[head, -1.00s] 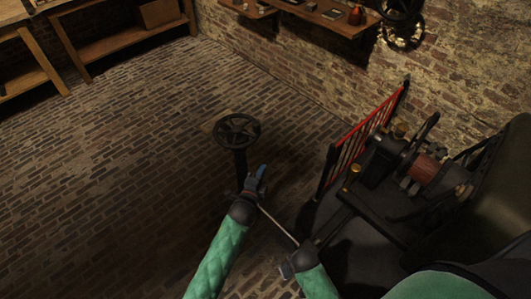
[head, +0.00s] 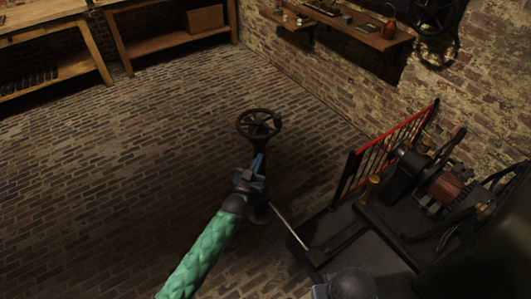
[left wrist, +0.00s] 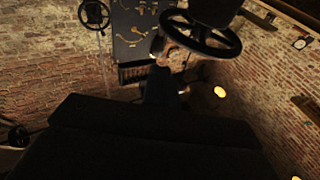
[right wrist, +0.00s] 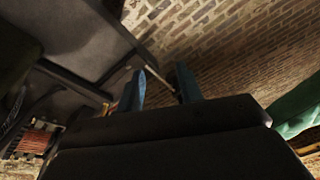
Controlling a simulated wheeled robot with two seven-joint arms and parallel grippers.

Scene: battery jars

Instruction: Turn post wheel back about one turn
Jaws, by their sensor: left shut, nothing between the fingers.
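The post wheel (head: 259,124) is a dark spoked handwheel on top of a dark post that stands on the brick floor. It also shows large at the top of the left wrist view (left wrist: 200,35). My left gripper (head: 259,162) is shut and empty, just below the wheel rim on the near side. It hides much of the post, and I cannot tell whether it touches the wheel or post. My right gripper (right wrist: 160,88) has its two blue fingers apart with nothing seen between them. It is low and well away from the wheel.
A machine with a copper-coloured coil (head: 446,187) stands at the right behind a red-topped railing (head: 395,141). A thin pale rod (head: 290,226) runs beside my left gripper. A wall shelf (head: 345,25) and a wooden bench (head: 165,43) stand farther back. The floor left of the post is clear.

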